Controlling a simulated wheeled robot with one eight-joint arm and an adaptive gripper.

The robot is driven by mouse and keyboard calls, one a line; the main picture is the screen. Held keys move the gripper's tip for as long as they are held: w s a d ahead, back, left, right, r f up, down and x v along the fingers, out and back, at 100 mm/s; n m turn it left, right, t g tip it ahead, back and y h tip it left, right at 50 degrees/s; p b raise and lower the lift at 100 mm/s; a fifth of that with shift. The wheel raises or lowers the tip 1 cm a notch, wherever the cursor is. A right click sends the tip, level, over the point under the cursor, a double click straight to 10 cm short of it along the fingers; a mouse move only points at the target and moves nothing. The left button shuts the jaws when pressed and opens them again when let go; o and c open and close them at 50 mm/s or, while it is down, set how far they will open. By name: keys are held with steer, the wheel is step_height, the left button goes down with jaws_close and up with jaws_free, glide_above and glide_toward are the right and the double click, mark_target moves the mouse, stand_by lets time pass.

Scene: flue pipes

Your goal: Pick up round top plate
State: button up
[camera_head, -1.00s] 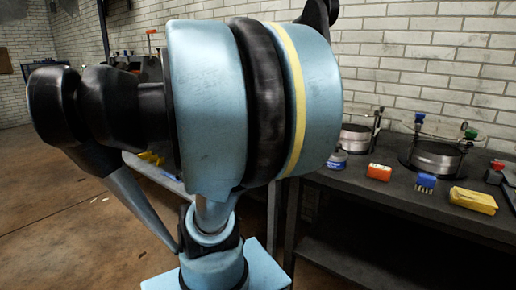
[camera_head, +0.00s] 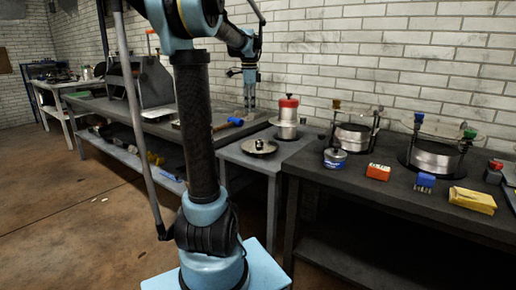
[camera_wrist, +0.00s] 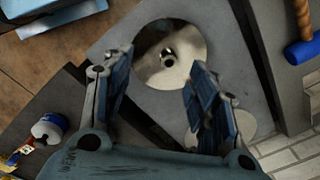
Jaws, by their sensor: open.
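The round top plate (camera_head: 260,147) is a shiny metal disc with a small central knob. It lies flat on the small grey table, just left of the red-topped metal canister. My gripper (camera_head: 250,106) is open and empty, raised above and apart from the plate. In the wrist view the plate (camera_wrist: 186,72) shows at the upper middle, beyond and between the fingertips of my gripper (camera_wrist: 160,64). The right finger stands in front of the plate's lower right edge. The plate's knob is clear of both fingers.
The red-topped canister (camera_head: 288,120) stands close to the plate. A blue-headed hammer (camera_wrist: 303,50) lies on the neighbouring bench. On the right bench are a blue-labelled can (camera_head: 335,158), an orange box (camera_head: 378,172) and two metal pipe fixtures. The small table's front corner is bare.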

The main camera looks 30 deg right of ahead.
steer(key=d+m, duration=0.2)
steer(key=d, duration=0.4)
glide_above(260, 143)
steer(key=w, duration=0.1)
step_height(260, 143, down, 11)
steer(key=shift+w+d+f, duration=0.1)
steer(key=shift+w+f, duration=0.05)
steer(key=shift+f, duration=0.8)
steer(key=shift+w+d+f, duration=0.1)
steer(key=shift+d+f, duration=0.05)
steer(key=shift+f, duration=0.85)
steer(key=shift+w+d+f, duration=0.1)
steer(key=shift+w+f, duration=0.05)
steer(key=shift+f, duration=0.8)
steer(key=shift+c, duration=0.3)
steer(key=c, duration=1.2)
